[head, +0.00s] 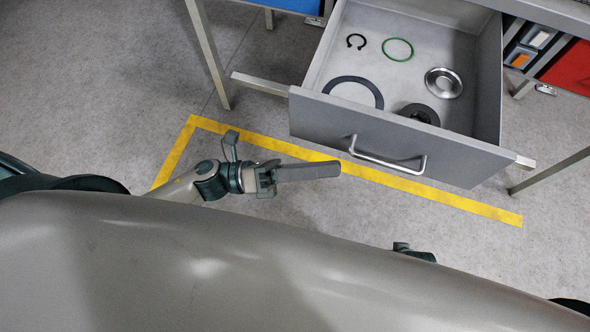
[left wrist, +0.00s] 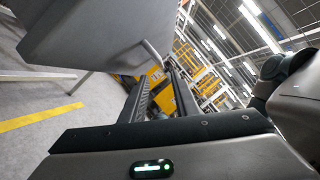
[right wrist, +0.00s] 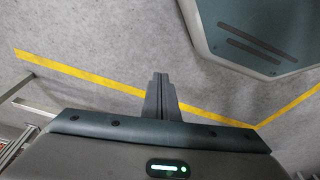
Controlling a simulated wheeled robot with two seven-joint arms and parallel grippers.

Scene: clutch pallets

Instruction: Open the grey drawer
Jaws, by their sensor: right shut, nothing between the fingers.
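The grey drawer (head: 360,133) is pulled well out of the table in the head view. Its metal bar handle (head: 388,160) is on the front panel. My left gripper (head: 338,169) is just left of the handle, apart from it. In the left wrist view its two fingers (left wrist: 158,76) are spread with nothing between them. The drawer front (left wrist: 100,38) and handle (left wrist: 151,49) show beyond the fingertips there. My right gripper (right wrist: 160,76) is shut and empty above the floor, away from the drawer.
The drawer holds a black snap ring (head: 356,41), a green ring (head: 398,50), a dark flat ring (head: 353,92), a metal dish (head: 443,83) and a dark round part (head: 418,114). Table legs (head: 207,55) stand at both sides. Yellow tape (head: 440,196) marks the clear floor.

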